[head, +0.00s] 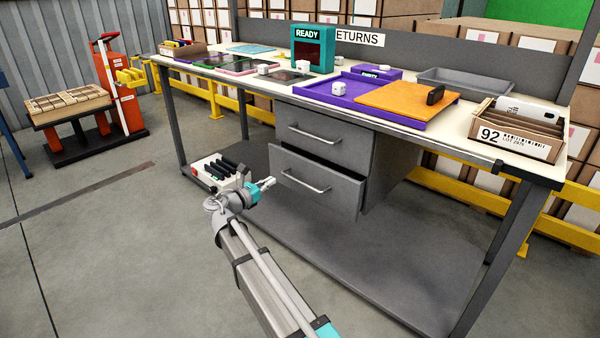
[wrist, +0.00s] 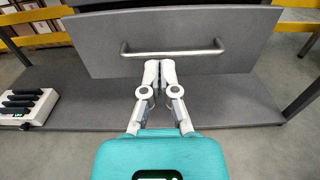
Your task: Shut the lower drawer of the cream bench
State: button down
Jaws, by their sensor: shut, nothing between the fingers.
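The cream-topped bench (head: 466,128) has a grey two-drawer unit under its top. The lower drawer (head: 300,192) stands partly open, its front sticking out past the upper drawer (head: 315,137), which looks shut. The lower drawer's bar handle (head: 305,181) runs across its front. In the wrist view the drawer front (wrist: 220,45) fills the upper middle, with the handle (wrist: 172,52) just beyond my fingertips. My gripper (head: 268,184) is shut and empty, in front of the drawer's left part in the head view. In the wrist view my gripper (wrist: 160,65) overlaps the front just below the handle; contact cannot be told.
A white charger-like box with dark slots (head: 220,170) sits on the bench's low shelf (head: 370,270), left of the drawers; it also shows in the wrist view (wrist: 27,108). A bench leg (head: 500,255) stands at right. The floor in front is clear.

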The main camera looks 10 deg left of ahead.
aim_at(304, 161)
jog(key=shift+w, duration=0.1)
dwell(0.4)
jog(key=x, duration=1.3)
jog(key=shift+w+d, duration=0.2)
jog(key=shift+w, duration=0.1)
jog(key=shift+w+a, duration=0.1)
jog(key=shift+a, duration=0.05)
